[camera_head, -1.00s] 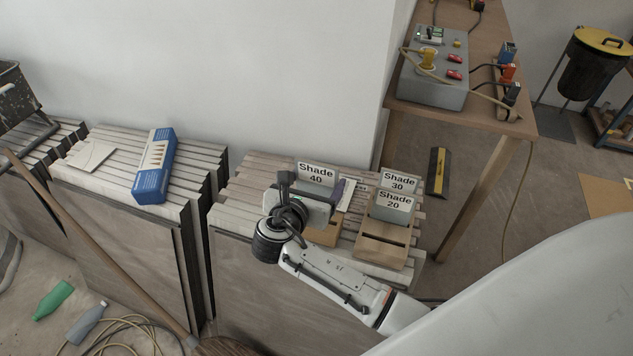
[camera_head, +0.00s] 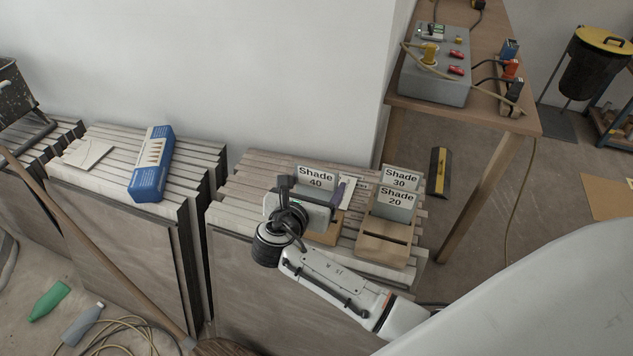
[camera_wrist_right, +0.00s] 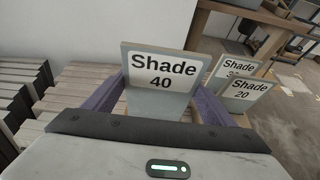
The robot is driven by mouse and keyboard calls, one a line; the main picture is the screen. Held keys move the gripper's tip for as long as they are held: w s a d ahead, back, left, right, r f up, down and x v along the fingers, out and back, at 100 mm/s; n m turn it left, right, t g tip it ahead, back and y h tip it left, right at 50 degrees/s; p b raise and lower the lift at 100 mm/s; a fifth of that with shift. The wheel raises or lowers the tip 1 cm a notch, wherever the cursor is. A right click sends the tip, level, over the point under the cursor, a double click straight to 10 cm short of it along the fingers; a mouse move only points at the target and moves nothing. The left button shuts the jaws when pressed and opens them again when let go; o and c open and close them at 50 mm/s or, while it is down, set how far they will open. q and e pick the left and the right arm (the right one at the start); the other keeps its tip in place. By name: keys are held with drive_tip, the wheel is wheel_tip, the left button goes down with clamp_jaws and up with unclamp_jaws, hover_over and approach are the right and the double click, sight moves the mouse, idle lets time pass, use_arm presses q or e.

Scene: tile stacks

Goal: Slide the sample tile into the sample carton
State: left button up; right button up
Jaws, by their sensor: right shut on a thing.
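The grey tile with the white "Shade 40" label (camera_head: 317,178) stands upright in my right gripper (camera_head: 311,190). In the right wrist view, the tile (camera_wrist_right: 159,80) sits between the two purple fingers. The brown carton (camera_head: 383,247) stands to the right on the slatted stack, with a dark slot in its top. The "Shade 20" tile (camera_head: 396,198) stands upright in it, and the "Shade 30" tile (camera_head: 400,177) shows just behind. My gripper is left of these tiles. The tile's lower edge is hidden by my gripper. My left gripper is not in view.
Another brown piece (camera_head: 328,236) lies partly hidden under my right gripper. A blue box (camera_head: 152,165) and a pale flat piece (camera_head: 88,153) lie on the stack to the left. A white wall rises behind. A wooden bench (camera_head: 480,110) stands at the back right.

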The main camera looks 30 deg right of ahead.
idle(0.3)
idle(0.4)
drive_tip(key=shift+p, duration=0.5)
drive_tip(key=shift+p, duration=0.45)
drive_tip(key=shift+f+b, duration=1.55)
drive_tip(key=shift+f, duration=1.1)
idle(0.6)
drive_tip(key=o, duration=1.3)
drive_tip(key=shift+o, duration=0.2)
